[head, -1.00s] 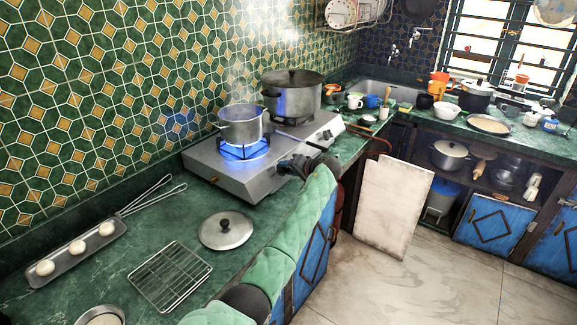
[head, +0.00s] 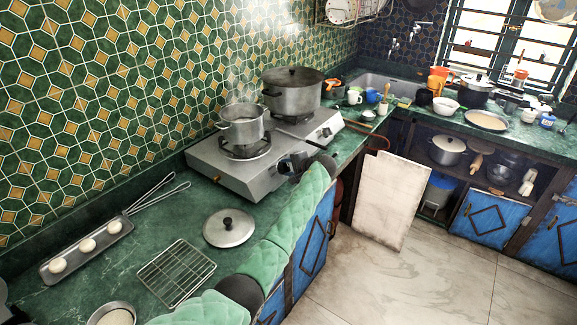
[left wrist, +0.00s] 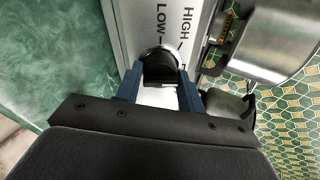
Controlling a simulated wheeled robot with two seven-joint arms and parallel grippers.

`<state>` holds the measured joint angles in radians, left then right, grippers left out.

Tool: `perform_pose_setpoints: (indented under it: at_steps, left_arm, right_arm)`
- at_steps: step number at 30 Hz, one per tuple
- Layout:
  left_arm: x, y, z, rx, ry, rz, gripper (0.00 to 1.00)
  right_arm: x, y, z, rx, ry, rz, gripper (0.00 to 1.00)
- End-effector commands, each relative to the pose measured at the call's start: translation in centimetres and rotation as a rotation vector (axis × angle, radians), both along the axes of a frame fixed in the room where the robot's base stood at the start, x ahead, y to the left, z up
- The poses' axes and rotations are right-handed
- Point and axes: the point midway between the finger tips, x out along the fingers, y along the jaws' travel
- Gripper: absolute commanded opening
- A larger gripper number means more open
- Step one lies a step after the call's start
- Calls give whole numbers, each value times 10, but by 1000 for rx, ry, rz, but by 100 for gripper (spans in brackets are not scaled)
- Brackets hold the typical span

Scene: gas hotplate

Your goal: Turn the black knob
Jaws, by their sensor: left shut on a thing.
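The black knob (left wrist: 160,68) with a silver ring is on the stove's front panel, beside the printed words LOW and HIGH, in the left wrist view. My left gripper (left wrist: 160,80) has its blue fingers on both sides of the knob and is shut on it. In the head view my left gripper (head: 292,163) is at the front of the grey gas stove (head: 215,165) and hides this knob. No flame shows under the small open pot (head: 243,131) on the near burner. My right gripper is not in view.
A large lidded pot (head: 291,92) stands on the far burner. On the green counter are a loose lid (head: 229,228), a wire rack (head: 176,272) and a tray of eggs (head: 70,270). A white board (head: 391,200) leans against the cabinets.

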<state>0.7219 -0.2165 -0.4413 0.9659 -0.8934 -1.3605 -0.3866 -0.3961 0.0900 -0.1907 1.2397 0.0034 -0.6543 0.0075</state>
Motion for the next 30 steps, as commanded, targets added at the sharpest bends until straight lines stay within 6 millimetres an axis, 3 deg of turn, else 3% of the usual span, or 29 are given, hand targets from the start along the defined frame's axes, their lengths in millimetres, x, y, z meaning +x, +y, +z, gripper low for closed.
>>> perform_pose_setpoints:
  at_steps: [14,15,17,30]
  left_arm:
    - [-1,0,-4,8,13,-7,16]
    - [-1,0,-4,8,13,-7,45]
    - [-1,0,-3,7,12,-7,56]
    - [-6,-6,0,6,9,-8,59]
  right_arm:
    - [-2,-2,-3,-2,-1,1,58]
    - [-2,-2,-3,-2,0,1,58]
    - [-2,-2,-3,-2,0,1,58]
    - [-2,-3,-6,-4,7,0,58]
